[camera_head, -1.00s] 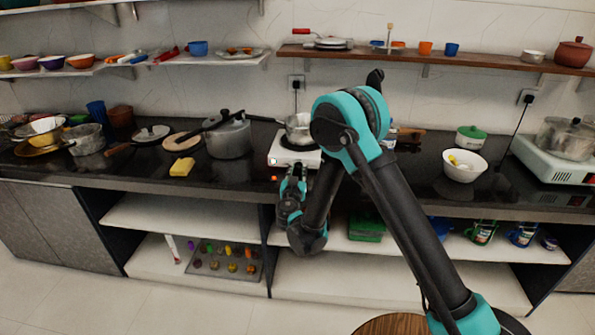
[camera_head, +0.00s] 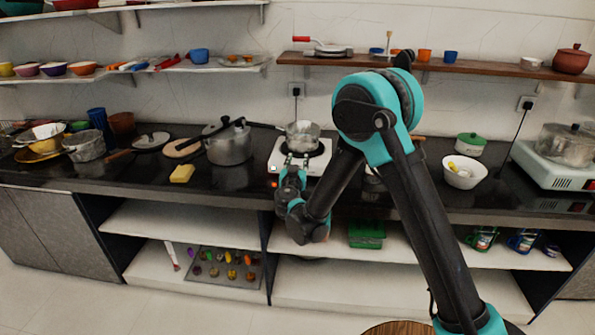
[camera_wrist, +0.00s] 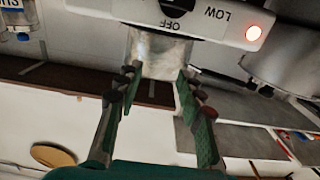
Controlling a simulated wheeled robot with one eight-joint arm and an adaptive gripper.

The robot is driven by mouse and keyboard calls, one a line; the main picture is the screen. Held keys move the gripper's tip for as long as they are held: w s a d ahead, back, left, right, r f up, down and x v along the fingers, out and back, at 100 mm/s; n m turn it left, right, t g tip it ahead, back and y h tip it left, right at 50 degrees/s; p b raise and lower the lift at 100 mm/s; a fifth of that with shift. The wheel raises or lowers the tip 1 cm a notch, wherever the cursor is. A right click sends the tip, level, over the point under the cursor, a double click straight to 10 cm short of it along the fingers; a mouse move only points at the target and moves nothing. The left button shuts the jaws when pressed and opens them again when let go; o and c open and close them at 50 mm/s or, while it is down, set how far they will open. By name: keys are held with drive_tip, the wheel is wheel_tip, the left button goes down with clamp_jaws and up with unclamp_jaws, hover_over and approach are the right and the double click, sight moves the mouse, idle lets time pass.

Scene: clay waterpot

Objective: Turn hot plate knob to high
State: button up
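The white hot plate (camera_head: 284,151) stands on the black counter with a metal saucepan (camera_head: 303,135) on it. Its front panel (camera_wrist: 207,22) shows in the wrist view with OFF and LOW markings, a lit orange lamp (camera_wrist: 253,33) and part of a dark knob dial (camera_wrist: 176,5) at the top edge. A silvery cylindrical part (camera_wrist: 160,54) lies ahead between the fingers; I cannot tell whether it belongs to the knob. My gripper (camera_wrist: 153,92) is open, its two fingers apart and visibly not closed on anything. In the head view my gripper (camera_head: 290,172) is at the hot plate's front, hiding the knob.
A lidded metal pot (camera_head: 229,145) and a yellow block (camera_head: 182,173) are to the left on the counter. A white bowl (camera_head: 463,171) and a second hot plate (camera_head: 540,165) are to the right. A shelf with a green box (camera_head: 366,234) lies below.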

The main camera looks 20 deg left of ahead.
drive_tip(key=shift+r, duration=1.3)
drive_tip(key=w+d+m+g+h, duration=0.1)
drive_tip(key=w+d+h, duration=0.1)
drive_tip(key=d, duration=0.7)
drive_tip(key=w+d+m+g+h, duration=0.1)
drive_tip(key=w+d+h, duration=0.15)
drive_tip(key=d, duration=0.55)
drive_tip(key=s+d+f+m+g+h, duration=0.1)
drive_tip(key=s+d+g+h, duration=0.15)
drive_tip(key=d, duration=0.85)
drive_tip(key=s+d+f+g+h, duration=0.1)
drive_tip(key=s+d+g, duration=0.15)
drive_tip(key=d, duration=0.75)
drive_tip(key=s+d+f+g, duration=0.4)
drive_tip(key=s+d, duration=0.8)
drive_tip(key=s, duration=0.1)
drive_tip(key=s+f+g+y, duration=0.1)
drive_tip(key=s+f, duration=0.1)
drive_tip(key=s, duration=0.5)
drive_tip(key=s+d+f+g+y, duration=0.1)
drive_tip(key=s+f+y, duration=0.1)
drive_tip(key=s, duration=0.4)
drive_tip(key=shift+s+d+f+y, duration=0.25)
drive_tip(key=shift+s+d+y, duration=0.05)
drive_tip(key=shift+s, duration=0.05)
